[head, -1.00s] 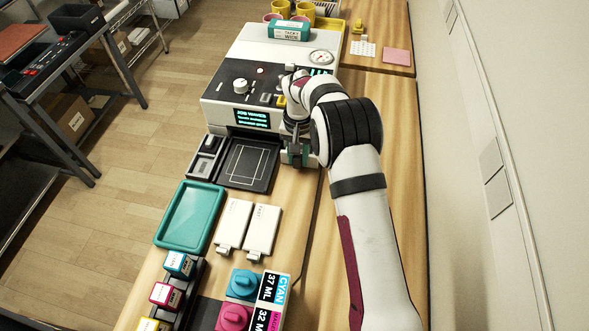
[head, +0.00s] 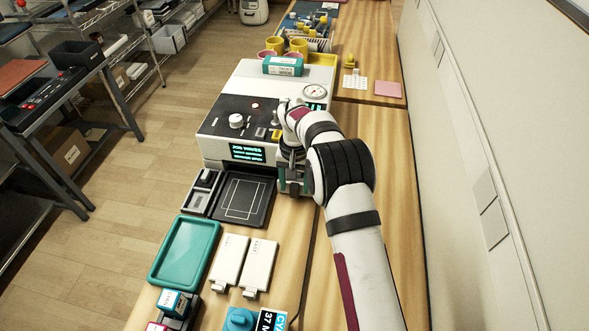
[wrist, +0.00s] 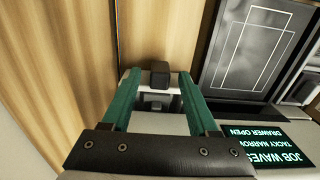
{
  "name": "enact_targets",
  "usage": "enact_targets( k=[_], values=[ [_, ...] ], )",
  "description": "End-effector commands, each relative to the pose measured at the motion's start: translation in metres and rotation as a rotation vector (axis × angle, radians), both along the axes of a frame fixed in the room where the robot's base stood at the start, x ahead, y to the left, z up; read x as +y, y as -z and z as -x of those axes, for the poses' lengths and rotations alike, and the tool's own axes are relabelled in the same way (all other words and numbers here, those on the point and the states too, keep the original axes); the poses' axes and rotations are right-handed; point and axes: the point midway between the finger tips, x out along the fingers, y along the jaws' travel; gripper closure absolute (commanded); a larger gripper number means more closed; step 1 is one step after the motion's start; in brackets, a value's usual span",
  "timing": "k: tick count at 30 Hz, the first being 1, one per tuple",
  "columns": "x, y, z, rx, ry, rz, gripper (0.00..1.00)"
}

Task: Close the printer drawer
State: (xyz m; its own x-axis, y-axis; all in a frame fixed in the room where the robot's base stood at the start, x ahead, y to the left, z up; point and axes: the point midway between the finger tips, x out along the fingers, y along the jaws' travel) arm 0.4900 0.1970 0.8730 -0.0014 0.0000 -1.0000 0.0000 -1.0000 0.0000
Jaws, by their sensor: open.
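The printer drawer (head: 262,212) is a black tray with white outlines, pulled out from the front of the white printer (head: 214,148). It also shows at the upper right of the wrist view (wrist: 208,75). The printer's screen (head: 247,153) reads "DRAWER OPEN" in the wrist view (wrist: 265,135). My gripper (head: 293,184) is low beside the printer's front right corner, to the right of the drawer. In the wrist view its green fingers (wrist: 160,82) are apart. A small dark block (wrist: 160,72) shows between the fingertips; I cannot tell whether they touch it.
A small grey compartment tray (head: 201,192) sits left of the drawer. A teal tray (head: 185,252) and two white cartridges (head: 228,262) lie in front. A teal box (head: 283,65) rests on the printer. Bare wooden table lies right of the drawer, and the wall is farther right.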

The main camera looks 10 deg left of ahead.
Motion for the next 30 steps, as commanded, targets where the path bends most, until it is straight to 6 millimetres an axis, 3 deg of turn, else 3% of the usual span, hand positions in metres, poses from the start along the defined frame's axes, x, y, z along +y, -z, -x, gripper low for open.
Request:
enact_targets(
  k=[12,16,26,29,30],
  values=[
    [0.000,-0.114,-0.001,-0.006,0.000,-0.002,0.40],
    [0.000,-0.138,-0.001,-0.005,-0.001,-0.002,0.40],
    [0.000,-0.149,0.000,-0.002,0.000,0.000,0.40],
    [-0.001,-0.143,0.003,0.020,0.012,-0.005,0.53],
    [-0.004,-0.130,0.012,0.075,0.044,-0.020,0.60]
  ],
)
